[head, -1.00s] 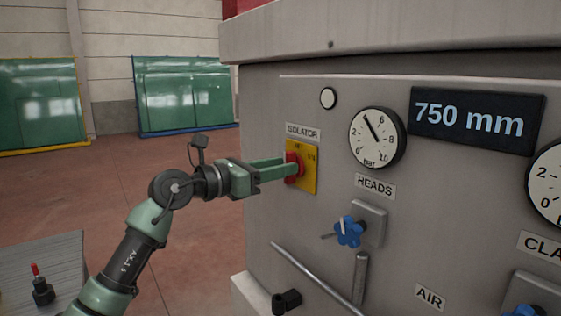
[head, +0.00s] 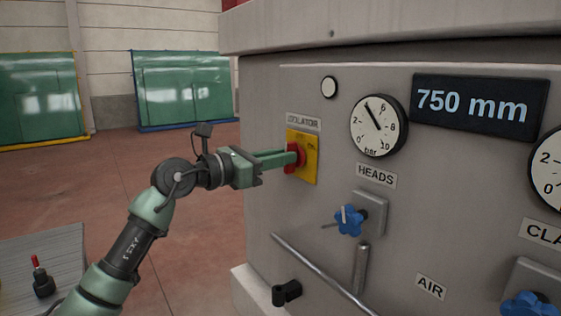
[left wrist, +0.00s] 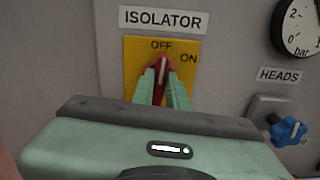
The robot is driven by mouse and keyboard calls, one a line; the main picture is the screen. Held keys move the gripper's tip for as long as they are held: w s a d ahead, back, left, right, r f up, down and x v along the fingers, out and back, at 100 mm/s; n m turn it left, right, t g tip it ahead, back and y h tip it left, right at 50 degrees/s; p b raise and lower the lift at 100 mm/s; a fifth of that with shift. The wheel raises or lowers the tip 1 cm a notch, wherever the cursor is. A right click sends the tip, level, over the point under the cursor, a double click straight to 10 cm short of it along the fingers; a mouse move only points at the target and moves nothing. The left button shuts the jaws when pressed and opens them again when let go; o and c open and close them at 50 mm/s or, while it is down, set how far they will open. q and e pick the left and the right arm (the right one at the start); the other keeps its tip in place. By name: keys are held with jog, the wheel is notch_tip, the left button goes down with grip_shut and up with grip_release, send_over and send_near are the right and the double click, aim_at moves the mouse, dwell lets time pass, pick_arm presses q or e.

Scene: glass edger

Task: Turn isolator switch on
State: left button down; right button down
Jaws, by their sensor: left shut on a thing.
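The isolator switch is a red rotary handle (left wrist: 162,68) on a yellow plate (left wrist: 132,75). In the left wrist view its white mark points up at OFF, with ON to the upper right. The handle (head: 300,156) and plate (head: 311,166) also show in the head view, on the grey machine's front, under the ISOLATOR label (head: 303,122). My left gripper (head: 290,158) is shut on the red handle, with one green finger on each side of it (left wrist: 164,86). The fingers hide the handle's lower part. My right gripper is not in view.
Right of the switch are a bar gauge (head: 379,126), a blue HEADS knob (head: 349,220) and a 750 mm display (head: 479,107). A slanted metal rod (head: 315,270) and a black fitting (head: 286,293) lie below. Open floor (head: 205,255) is left of the machine.

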pick_arm(q)
jog(key=shift+s+d+f+m+b, duration=0.1)
jog(key=shift+m+b, duration=1.85)
jog(key=shift+m, duration=0.75)
jog(key=shift+s+d+f+m+b, duration=0.1)
jog(key=shift+m+b, duration=1.85)
jog(key=shift+m, duration=0.75)
jog(key=c, duration=1.4)
grip_release()
jog(key=shift+a, duration=0.15)
